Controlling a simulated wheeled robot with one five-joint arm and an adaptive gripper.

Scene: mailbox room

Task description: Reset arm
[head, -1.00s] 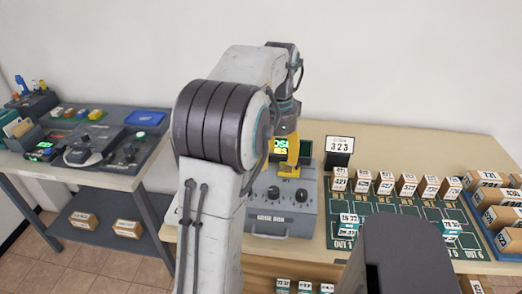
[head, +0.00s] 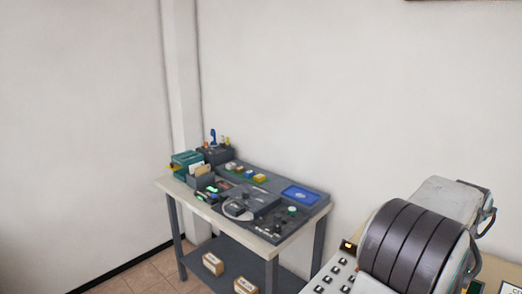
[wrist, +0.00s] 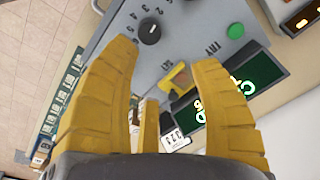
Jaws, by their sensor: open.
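My gripper (wrist: 166,54) shows in the wrist view with its two yellow fingers spread apart and nothing between the tips. It is in front of a grey code box (wrist: 188,42), which has a black knob (wrist: 149,31), a green button (wrist: 236,31) and a dark display with green glowing characters (wrist: 248,76). A small yellow part (wrist: 178,79) shows between the fingers against the box; I cannot tell whether they touch it.
A small side table (head: 262,244) stands by the wall, with a grey console (head: 262,203), a blue tray (head: 300,194) and a teal box (head: 186,163) on top. Cartons (head: 213,264) lie on its lower shelf. A number sign (wrist: 174,139) shows in the wrist view. Floor at left is clear.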

